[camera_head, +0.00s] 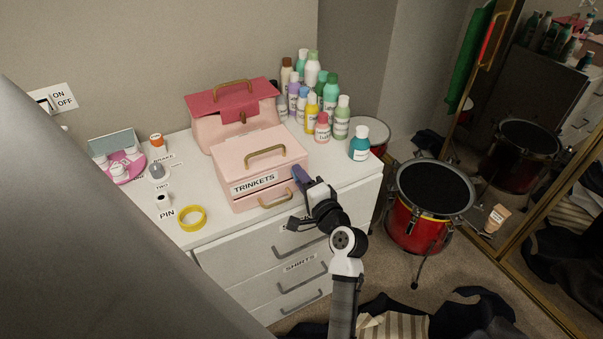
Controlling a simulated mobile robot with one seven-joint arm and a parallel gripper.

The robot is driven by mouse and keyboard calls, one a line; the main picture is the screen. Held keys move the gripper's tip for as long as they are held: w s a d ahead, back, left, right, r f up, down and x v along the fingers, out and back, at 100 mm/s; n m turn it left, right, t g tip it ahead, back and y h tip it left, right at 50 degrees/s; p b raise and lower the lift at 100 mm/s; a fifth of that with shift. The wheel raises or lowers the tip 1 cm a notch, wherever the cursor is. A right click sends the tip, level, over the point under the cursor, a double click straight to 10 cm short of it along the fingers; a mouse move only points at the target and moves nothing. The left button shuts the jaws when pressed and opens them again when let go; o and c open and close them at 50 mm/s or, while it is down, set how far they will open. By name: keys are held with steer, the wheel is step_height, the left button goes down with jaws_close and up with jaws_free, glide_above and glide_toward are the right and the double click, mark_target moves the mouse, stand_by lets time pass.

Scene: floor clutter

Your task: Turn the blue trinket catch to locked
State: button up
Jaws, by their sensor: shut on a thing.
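The pink box labelled TRINKETS (232,165) stands on the white dresser top, with a gold handle on its lid and another low on its front. A small blue-purple piece, which looks like the blue trinket catch (300,176), shows at the box's front right corner. My gripper (306,188) reaches this corner from the front right and is shut on the catch. The dark gripper hides part of the catch, and its exact turn angle is too small to tell.
A pink box with a dark pink lid (230,95) stands behind. Several bottles (312,97) and a teal bottle (359,144) stand to the right. A yellow ring (192,218) lies at left. A red drum (414,231) and dark clothes (440,318) are on the floor.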

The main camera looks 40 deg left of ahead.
steer(key=shift+m+p, duration=0.4)
steer(key=shift+m, duration=0.5)
steer(key=o, duration=1)
steer(key=b+v, duration=0.4)
steer(key=v, duration=1)
steer(key=shift+a+f, duration=0.1)
